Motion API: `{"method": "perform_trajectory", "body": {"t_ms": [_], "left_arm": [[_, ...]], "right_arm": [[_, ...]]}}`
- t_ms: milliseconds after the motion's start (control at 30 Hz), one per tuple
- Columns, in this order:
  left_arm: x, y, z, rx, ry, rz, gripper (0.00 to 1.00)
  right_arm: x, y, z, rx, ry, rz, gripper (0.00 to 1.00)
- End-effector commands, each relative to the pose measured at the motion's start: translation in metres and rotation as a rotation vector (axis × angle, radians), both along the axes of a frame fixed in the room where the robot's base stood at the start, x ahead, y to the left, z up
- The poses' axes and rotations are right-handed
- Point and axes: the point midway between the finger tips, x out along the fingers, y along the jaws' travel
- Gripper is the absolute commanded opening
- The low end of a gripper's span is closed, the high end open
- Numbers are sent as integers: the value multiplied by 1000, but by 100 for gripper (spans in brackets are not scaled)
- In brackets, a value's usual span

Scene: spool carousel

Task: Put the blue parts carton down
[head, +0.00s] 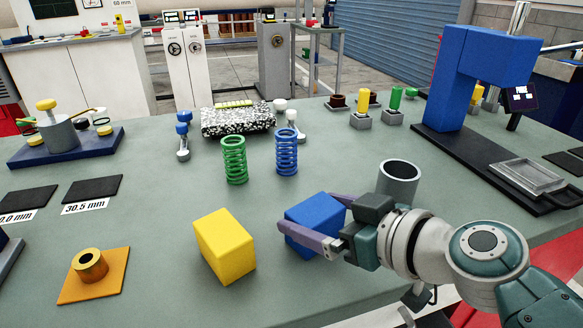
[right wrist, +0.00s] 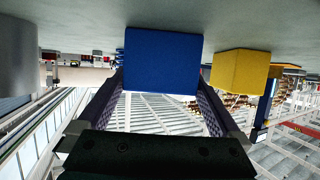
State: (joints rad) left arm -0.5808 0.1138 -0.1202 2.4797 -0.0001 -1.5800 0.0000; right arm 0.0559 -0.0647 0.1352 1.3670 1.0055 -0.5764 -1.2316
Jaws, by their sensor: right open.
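The blue parts carton (head: 314,211) stands on the grey-green table, right of the yellow carton (head: 224,246). My right gripper (head: 312,214) is open, with one finger on the near side of the blue carton and one on the far side. In the right wrist view, which is upside down, the blue carton (right wrist: 162,62) sits between the spread fingers (right wrist: 160,95) and appears to meet the table surface. Whether a finger touches it I cannot tell. The yellow carton (right wrist: 240,70) stands apart beside it. My left gripper is not in view.
A grey cylinder (head: 399,185) stands just behind my right gripper. Green (head: 234,160) and blue (head: 286,152) springs stand farther back. An orange plate with a brass bushing (head: 90,266) lies at left. A blue press (head: 455,80) stands at right.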

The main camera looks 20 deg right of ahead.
Motion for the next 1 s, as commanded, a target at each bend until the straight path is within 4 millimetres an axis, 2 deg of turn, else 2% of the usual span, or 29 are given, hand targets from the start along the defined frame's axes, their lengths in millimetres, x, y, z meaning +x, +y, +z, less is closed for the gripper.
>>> {"method": "perform_trajectory", "body": {"t_ms": [200, 500, 667, 767, 833, 933, 1000], "left_arm": [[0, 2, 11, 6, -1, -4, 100], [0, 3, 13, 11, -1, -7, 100], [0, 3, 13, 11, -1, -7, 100], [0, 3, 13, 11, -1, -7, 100], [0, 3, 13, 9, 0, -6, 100], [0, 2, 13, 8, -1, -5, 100], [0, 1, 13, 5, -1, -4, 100]], "right_arm": [[-31, -14, 16, -4, 1, 0, 100], [-83, -38, 38, -2, 1, 0, 100], [-97, -44, 45, -1, 0, 0, 100], [-107, -36, 45, -3, 32, 33, 100], [-123, -20, 41, -19, 108, 92, 100], [-159, -1, 27, -76, 302, 154, 100], [-187, -1, 18, -134, 457, 131, 100]]}}
